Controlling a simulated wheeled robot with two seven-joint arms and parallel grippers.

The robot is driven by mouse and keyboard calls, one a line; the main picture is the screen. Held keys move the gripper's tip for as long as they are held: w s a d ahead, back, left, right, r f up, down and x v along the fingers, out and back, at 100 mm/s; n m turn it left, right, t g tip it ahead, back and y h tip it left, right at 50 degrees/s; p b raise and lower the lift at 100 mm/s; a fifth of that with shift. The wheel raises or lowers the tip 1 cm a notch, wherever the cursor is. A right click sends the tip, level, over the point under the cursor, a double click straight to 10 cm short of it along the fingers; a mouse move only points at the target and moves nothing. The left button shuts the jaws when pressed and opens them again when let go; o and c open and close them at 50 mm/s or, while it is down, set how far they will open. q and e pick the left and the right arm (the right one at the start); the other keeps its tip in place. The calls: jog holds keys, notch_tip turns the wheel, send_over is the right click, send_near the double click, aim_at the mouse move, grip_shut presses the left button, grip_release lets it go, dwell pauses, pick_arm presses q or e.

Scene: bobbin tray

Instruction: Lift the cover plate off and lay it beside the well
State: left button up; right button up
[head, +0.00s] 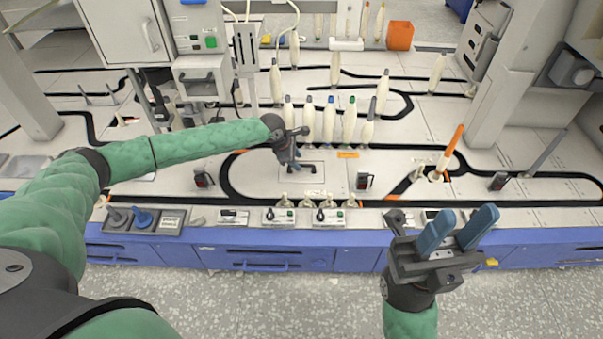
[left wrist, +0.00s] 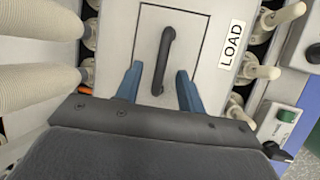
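The cover plate (left wrist: 198,38) is a pale square panel, outlined by a thin dark seam, with a dark bar handle (left wrist: 163,52) on it. It lies flat in the surrounding pale surface. My left gripper (left wrist: 159,70) is open, with its blue fingers on either side of the handle's near end; I cannot tell whether they touch it. In the head view my left gripper (head: 293,163) points down at the plate area and hides much of it. My right gripper (head: 457,228) is open and empty in front of the bench's front edge.
A LOAD label (left wrist: 231,45) is right of the plate, with cream pegs (left wrist: 264,72) beyond it. Large cream bobbins (left wrist: 38,84) stand close on the left. In the head view, several bobbins (head: 349,122) stand behind the plate and a leaning orange-tipped rod (head: 452,146) stands to the right.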

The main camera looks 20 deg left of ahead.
pick_arm(q)
jog(key=x, duration=0.3)
jog(key=shift+f+b, duration=0.2)
jog(key=shift+b, duration=0.15)
grip_shut()
jog(key=shift+r, duration=0.1)
